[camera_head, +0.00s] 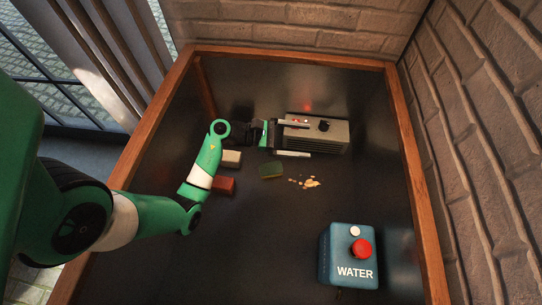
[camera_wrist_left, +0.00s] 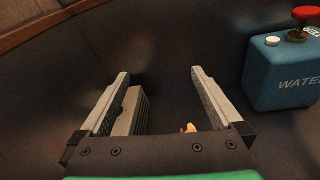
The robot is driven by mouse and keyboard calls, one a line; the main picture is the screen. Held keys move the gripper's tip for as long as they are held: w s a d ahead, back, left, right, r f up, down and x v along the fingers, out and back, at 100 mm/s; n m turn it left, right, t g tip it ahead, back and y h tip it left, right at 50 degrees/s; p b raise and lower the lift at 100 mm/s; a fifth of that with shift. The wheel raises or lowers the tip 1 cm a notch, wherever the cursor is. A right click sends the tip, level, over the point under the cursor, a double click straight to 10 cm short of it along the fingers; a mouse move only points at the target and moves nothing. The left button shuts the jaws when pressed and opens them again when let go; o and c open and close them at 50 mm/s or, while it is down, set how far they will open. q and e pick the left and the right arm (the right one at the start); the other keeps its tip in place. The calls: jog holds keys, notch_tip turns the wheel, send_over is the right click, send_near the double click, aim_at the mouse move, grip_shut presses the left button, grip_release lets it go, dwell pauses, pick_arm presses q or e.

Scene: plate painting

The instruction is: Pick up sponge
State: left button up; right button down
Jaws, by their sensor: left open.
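My right gripper is not in view.
A grey metal box (camera_head: 335,137) stands behind the gripper. A yellowish spill (camera_head: 309,183) lies right of the sponge. A red block (camera_head: 223,184) and a cream block (camera_head: 231,159) lie left. A blue WATER box (camera_head: 338,262) with a red button stands front right. Wooden edges frame the surface.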

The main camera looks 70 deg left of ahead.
pick_arm(q)
jog(key=s+a+f+n+y, duration=0.1)
jog(key=s+f, duration=0.2)
jog(key=f, duration=0.1)
jog(key=s+a+f+n+g+y, duration=0.1)
jog(key=s+a+f+n, duration=0.1)
jog(key=s+f, duration=0.2)
jog(key=s+a+f+n+y+b, duration=0.1)
jog(key=s+a+f, duration=0.1)
jog(key=s+f, duration=0.2)
jog(key=shift+a+f+n+g+y, duration=0.15)
jog(key=shift+f+n+g+y, duration=0.2)
jog(key=shift+f, duration=0.2)
jog(key=shift+w, duration=0.2)
jog(key=b, duration=0.5)
send_near(275, 167)
jog(key=x, duration=0.4)
jog(key=shift+w+f, duration=0.15)
jog(key=shift+w, duration=0.1)
jog(key=shift+b+x, duration=0.35)
jog(key=shift+x, duration=0.6)
jog(key=shift+w+f, duration=0.1)
jog(key=shift+w, duration=0.3)
jog(key=b+x, duration=0.2)
jog(key=x, duration=0.2)
jog(key=shift+f, duration=0.25)
jog(key=shift+w, duration=0.4)
jog(key=shift+c, duration=0.6)
jog(key=c, duration=1.2)
